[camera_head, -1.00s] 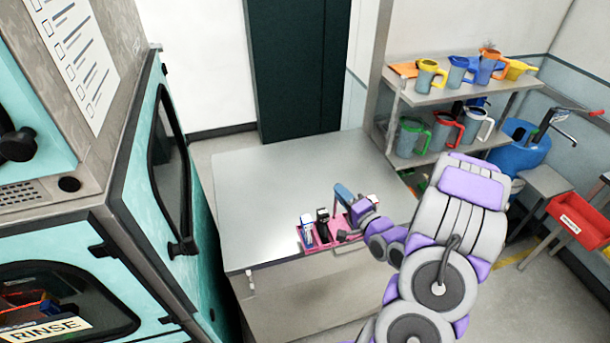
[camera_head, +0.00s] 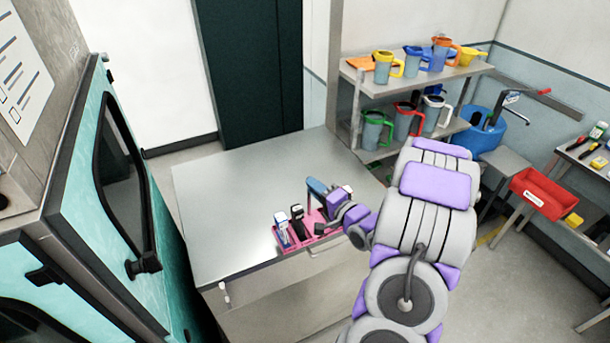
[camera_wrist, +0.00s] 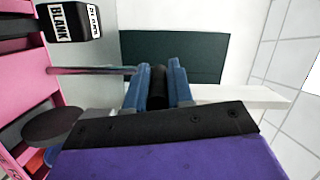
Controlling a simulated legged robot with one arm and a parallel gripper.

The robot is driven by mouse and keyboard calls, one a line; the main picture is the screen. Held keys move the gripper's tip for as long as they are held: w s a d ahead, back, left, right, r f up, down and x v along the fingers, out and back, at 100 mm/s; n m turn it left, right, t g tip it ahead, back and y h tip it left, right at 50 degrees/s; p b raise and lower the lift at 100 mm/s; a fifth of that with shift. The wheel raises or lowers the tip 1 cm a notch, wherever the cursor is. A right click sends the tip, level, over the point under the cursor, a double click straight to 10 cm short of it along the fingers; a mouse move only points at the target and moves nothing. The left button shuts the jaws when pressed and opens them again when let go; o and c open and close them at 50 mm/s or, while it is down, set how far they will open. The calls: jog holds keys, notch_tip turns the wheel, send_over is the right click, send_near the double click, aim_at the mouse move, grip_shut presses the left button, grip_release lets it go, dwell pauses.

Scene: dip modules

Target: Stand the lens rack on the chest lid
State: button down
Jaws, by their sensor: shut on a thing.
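The lens rack (camera_head: 307,231) is a pink tray with dark and white upright modules in it. In the head view it is at the front edge of the chest's grey metal lid (camera_head: 225,190), towards its right part. I cannot tell whether it rests on the lid or hangs just above it. My gripper (camera_head: 317,187) is over the rack, its blue fingers shut on a dark part that seems to be the rack's handle. In the wrist view, my gripper (camera_wrist: 158,85) has this dark piece between its fingers, and the pink rack (camera_wrist: 70,85) is at the left with a module labelled BLANK.
A teal machine with an open door (camera_head: 120,190) stands left of the chest. A shelf with several coloured jugs (camera_head: 405,120) stands behind right. A red bin (camera_head: 540,193) and a blue tank (camera_head: 490,128) are further right. The lid's left and back are clear.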

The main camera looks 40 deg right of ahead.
jog(key=w+d+f+b, duration=0.2)
jog(key=w+d+b, duration=0.1)
jog(key=w, duration=0.3)
jog(key=w+d+f+b, duration=0.2)
jog(key=w+d+b, duration=0.1)
jog(key=w, duration=0.3)
jog(key=shift+f, duration=0.4)
jog(key=shift+d+r, duration=0.1)
jog(key=c, duration=1)
grip_release()
jog(key=s, duration=1.2)
jog(key=shift+r+p, duration=0.15)
jog(key=shift+p, duration=0.2)
